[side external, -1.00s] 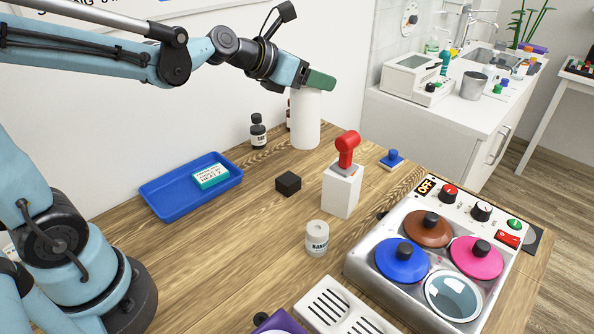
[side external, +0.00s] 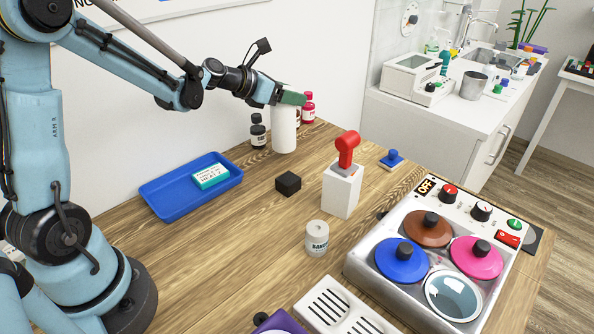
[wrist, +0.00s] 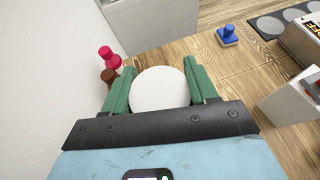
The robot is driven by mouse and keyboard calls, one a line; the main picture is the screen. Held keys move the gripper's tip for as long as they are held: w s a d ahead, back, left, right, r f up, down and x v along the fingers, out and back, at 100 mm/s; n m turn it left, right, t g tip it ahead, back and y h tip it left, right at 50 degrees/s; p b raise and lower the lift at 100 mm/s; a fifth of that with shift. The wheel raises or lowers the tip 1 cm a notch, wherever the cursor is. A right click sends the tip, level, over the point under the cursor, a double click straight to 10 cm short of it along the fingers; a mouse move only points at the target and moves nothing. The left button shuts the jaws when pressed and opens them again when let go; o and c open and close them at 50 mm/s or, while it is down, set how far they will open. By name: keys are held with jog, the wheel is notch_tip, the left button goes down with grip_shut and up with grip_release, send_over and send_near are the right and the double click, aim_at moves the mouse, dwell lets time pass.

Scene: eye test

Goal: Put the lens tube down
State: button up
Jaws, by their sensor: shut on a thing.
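The lens tube appears to be the plain white upright cylinder (side external: 284,132) near the back wall in the side view. My gripper (side external: 292,98) is at its top, with green fingers. In the wrist view the tube's round white end (wrist: 160,90) sits between the two green fingers, and my gripper (wrist: 159,70) is shut on it. The tube's lower end is close to the wooden table (side external: 235,235); I cannot tell whether it touches.
A dark bottle (side external: 258,131) stands just left of the tube. A red bottle (side external: 308,108) and a partly hidden brown bottle (wrist: 108,76) stand close behind. A black block (side external: 288,183), a white stand with red lever (side external: 341,192) and a blue tray (side external: 160,208) are nearer. Table between is clear.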

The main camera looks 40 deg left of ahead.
jog(key=shift+f, duration=1.4)
jog(key=o, duration=1.5)
jog(key=shift+f, duration=0.1)
jog(key=shift+c, duration=0.2)
